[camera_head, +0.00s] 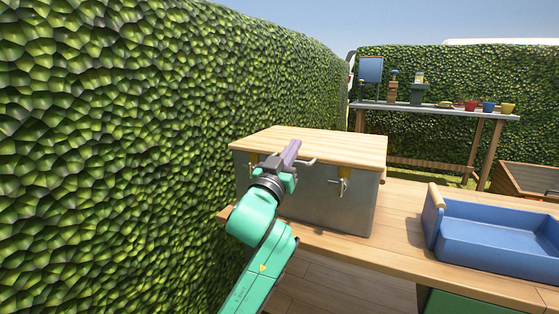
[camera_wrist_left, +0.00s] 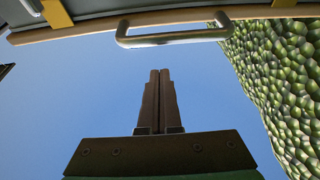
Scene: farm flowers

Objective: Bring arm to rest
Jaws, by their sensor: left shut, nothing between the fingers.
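My left gripper (camera_head: 292,152) is shut and empty at the end of my green arm, which comes in from the bottom of the head view. It appears in front of the metal box (camera_head: 325,203) with a wooden lid (camera_head: 322,145). In the left wrist view its two dark fingers (camera_wrist_left: 160,78) are pressed together against open sky. The metal handle (camera_wrist_left: 172,38) of the box shows beyond the fingertips in that view, apart from them. In the head view the handle (camera_head: 307,162) is partly hidden behind the gripper. My right gripper is in neither view.
A blue tray (camera_head: 490,255) stands on the wooden table (camera_head: 400,249) to the right of the box. A tall hedge (camera_head: 150,130) runs close along the left side. A back table (camera_head: 440,109) holds several small pots. Table between box and tray is clear.

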